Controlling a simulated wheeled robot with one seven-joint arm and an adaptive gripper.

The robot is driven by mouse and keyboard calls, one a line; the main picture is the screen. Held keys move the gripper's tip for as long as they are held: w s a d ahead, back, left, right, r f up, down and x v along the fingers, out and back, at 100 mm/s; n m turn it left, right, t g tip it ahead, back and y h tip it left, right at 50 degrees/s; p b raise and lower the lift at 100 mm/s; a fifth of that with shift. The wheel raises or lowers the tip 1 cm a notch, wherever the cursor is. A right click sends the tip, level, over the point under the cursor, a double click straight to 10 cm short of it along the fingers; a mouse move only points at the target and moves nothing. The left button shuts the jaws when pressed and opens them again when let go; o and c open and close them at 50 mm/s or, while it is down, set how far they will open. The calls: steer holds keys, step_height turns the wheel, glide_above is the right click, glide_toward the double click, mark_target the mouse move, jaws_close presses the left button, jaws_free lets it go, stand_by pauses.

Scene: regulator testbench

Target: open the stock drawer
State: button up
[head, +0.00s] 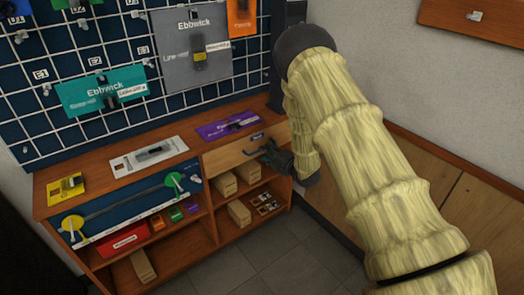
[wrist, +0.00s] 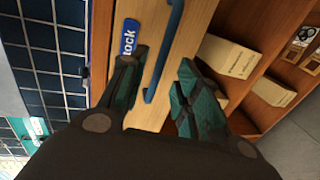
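The stock drawer (head: 228,157) has a light wood front under the right part of the bench top, and it looks shut in the head view. In the wrist view its front (wrist: 186,42) carries a blue label (wrist: 129,37) reading "tock", partly cut off. A blue bar handle (wrist: 165,48) runs along the front. My gripper (head: 265,153) is at the drawer front. In the wrist view my gripper (wrist: 163,75) is open, with one finger on each side of the handle's near end. I cannot tell whether either finger touches it.
Open shelves below the drawer hold cardboard boxes (head: 239,213). A purple card (head: 228,125) and a white-grey card (head: 150,154) lie on the bench top (head: 98,183). A pegboard grid (head: 45,125) rises behind. Grey floor (head: 290,262) is clear in front.

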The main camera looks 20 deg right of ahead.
steer(key=shift+x, duration=2.4)
steer(key=shift+c, duration=0.2)
jaws_close()
